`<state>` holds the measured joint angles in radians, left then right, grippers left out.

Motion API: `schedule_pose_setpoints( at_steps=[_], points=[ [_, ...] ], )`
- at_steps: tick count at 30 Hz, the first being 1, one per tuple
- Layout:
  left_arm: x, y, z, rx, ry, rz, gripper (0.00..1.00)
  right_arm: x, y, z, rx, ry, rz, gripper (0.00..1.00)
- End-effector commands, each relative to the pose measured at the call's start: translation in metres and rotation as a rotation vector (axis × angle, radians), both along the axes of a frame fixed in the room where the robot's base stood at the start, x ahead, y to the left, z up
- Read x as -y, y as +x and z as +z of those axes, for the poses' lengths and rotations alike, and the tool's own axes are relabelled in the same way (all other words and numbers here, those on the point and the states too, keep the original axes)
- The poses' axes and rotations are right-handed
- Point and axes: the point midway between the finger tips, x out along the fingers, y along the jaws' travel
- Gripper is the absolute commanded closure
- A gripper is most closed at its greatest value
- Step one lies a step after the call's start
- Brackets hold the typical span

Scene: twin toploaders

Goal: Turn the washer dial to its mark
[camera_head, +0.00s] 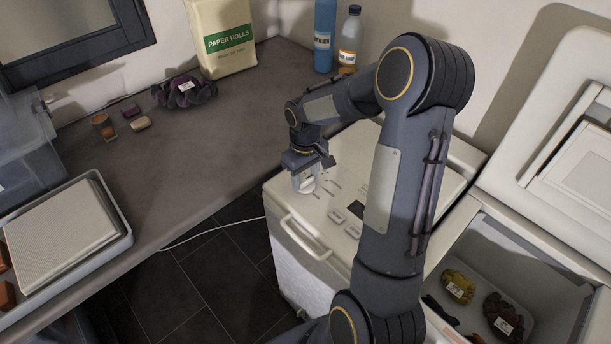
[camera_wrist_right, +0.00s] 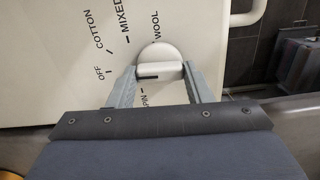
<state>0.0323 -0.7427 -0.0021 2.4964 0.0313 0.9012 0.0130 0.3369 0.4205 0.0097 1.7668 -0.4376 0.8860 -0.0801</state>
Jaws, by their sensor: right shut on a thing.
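The white washer (camera_head: 305,275) stands below the counter, its top panel carrying a round white dial (camera_head: 307,184). In the right wrist view the dial (camera_wrist_right: 160,52) has a raised grip bar with a dark line on it. The labels OFF, COTTON, MIXED, WOOL and a partly hidden SPIN surround it, with short dark ticks. My right gripper (camera_wrist_right: 159,72) is shut on the dial's grip bar, one finger on each side; it also shows in the head view (camera_head: 306,178). Which label the dial points to is unclear. My left gripper is out of view.
An open white machine (camera_head: 465,245) at the right holds clothes, its lid (camera_head: 560,130) raised. The counter (camera_head: 215,140) bears a paper rolls bag (camera_head: 222,50), bottles (camera_head: 350,40), dark cloth (camera_head: 185,90) and a tray (camera_head: 118,240). My right arm crosses above the washer.

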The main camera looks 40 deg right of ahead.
Motion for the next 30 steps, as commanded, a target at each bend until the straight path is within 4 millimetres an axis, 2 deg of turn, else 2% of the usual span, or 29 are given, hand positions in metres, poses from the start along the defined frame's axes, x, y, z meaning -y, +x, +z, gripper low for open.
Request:
schedule_pose_setpoints(
  at_steps=[7,20,21,25,30],
  points=[
    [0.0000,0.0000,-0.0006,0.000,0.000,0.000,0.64,0.0002,0.0000,0.0003,0.000,-0.001,0.059,0.77],
    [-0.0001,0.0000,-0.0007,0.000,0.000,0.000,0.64,0.0002,0.0000,0.0003,0.000,-0.001,0.066,0.77],
    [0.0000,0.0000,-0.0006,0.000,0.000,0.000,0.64,0.0002,0.0000,0.0003,0.000,-0.001,0.066,0.51],
    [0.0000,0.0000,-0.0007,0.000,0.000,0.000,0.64,0.0002,0.0000,0.0002,0.000,-0.001,0.066,0.34],
    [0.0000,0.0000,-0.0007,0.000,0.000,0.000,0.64,0.0001,0.0000,0.0002,0.000,0.000,0.066,0.33]
  ],
)
